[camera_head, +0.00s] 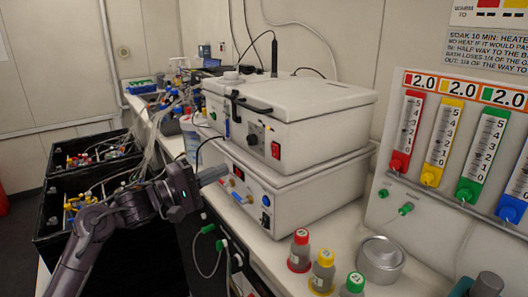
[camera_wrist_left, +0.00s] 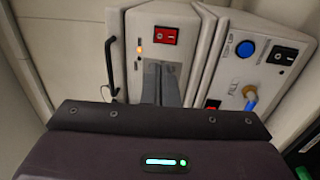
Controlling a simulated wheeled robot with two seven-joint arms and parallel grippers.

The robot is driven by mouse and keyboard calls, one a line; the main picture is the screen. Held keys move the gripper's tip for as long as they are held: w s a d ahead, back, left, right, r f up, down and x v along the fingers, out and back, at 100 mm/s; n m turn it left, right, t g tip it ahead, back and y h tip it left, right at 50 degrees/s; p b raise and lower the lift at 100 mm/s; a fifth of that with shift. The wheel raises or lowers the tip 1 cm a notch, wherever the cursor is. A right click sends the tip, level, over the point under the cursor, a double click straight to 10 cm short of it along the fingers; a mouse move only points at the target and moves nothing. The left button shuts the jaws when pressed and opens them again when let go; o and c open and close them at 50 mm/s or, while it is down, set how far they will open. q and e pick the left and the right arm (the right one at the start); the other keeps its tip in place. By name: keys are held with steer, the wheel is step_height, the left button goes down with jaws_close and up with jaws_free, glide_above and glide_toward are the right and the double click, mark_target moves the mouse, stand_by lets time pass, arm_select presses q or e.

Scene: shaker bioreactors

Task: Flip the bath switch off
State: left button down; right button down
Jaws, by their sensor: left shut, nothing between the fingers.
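The bath looks to be the white lidded box (camera_head: 310,125) on top of a second white unit (camera_head: 300,195). A red rocker switch (camera_head: 276,150) sits on its front, right of a black knob; a red switch (camera_wrist_left: 165,36) also shows in the left wrist view. My left gripper (camera_head: 222,173) is in front of the stacked units, left of and below that switch. In the left wrist view its closed fingers (camera_wrist_left: 162,72) appear just below the red switch, with nothing between them. I cannot tell whether they touch the panel.
The lower unit carries a blue button (camera_wrist_left: 245,48) and a black rocker switch (camera_wrist_left: 284,54). Capped bottles, including a red-capped one (camera_head: 300,250), and a metal dish (camera_head: 380,260) stand on the bench. A panel of coloured gauges (camera_head: 440,150) is at right. Black crates (camera_head: 60,215) are at left.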

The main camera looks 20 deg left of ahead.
mark_target(274, 148)
arm_select(q)
steer(key=p+x, duration=0.3)
steer(key=x, duration=0.9)
steer(key=shift+w+r+p, duration=0.1)
steer(key=shift+r+p, duration=0.05)
steer(key=shift+p, duration=0.2)
steer(key=shift+w+d, duration=0.4)
steer(key=shift+w, duration=0.05)
